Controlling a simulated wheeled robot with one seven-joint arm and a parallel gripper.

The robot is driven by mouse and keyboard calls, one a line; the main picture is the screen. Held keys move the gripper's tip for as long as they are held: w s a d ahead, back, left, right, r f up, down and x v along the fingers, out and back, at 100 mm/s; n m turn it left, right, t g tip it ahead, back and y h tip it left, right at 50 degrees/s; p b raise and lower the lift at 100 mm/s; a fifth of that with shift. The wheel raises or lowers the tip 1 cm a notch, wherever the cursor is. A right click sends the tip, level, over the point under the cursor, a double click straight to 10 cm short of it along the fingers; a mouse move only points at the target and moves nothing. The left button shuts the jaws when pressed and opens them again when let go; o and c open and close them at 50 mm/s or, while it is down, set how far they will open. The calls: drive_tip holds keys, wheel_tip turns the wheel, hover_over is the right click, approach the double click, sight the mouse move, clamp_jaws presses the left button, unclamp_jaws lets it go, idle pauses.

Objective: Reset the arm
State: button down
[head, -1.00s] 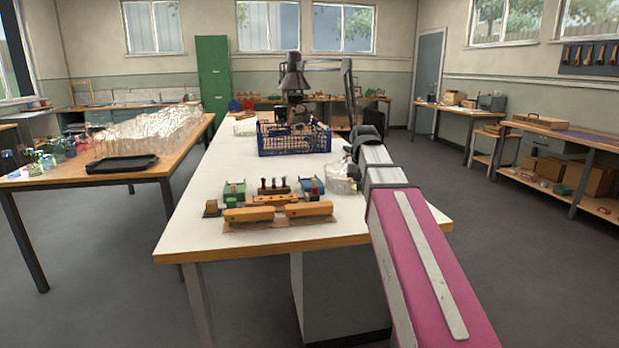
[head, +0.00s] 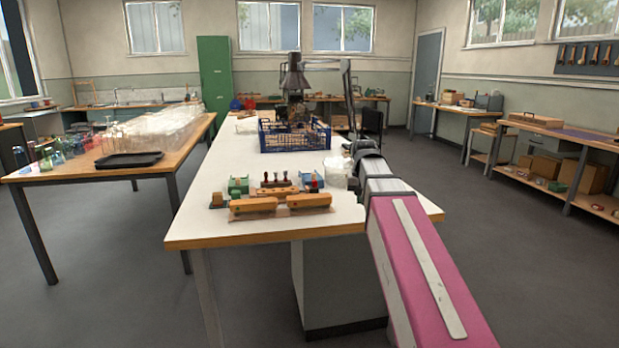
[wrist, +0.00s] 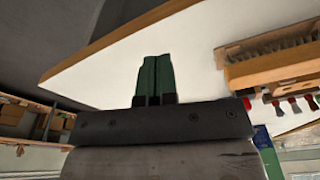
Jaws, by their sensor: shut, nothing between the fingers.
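My gripper (wrist: 155,62) shows in the wrist view with its two green fingers together and nothing between them. It appears over the white worktable (wrist: 130,90), near its wooden edge.
Two orange-brown brush blocks (head: 253,205) lie at the table's front, with red-topped tools (head: 275,180) and small green and blue boxes behind. A blue crate (head: 295,140) stands farther back. Clear glassware (head: 165,125) and a black tray (head: 128,160) are on the left table.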

drive_tip(key=s+f, duration=0.5)
drive_tip(key=f, duration=0.5)
drive_tip(key=s+d+f+g, duration=0.1)
drive_tip(key=s+f, duration=0.5)
drive_tip(key=f, duration=0.4)
drive_tip(key=s+f+n, duration=0.1)
drive_tip(key=s+f, duration=0.4)
drive_tip(key=f, duration=0.6)
drive_tip(key=shift+s+d+g, duration=0.3)
drive_tip(key=shift+s+g, duration=0.1)
drive_tip(key=shift+f, duration=0.1)
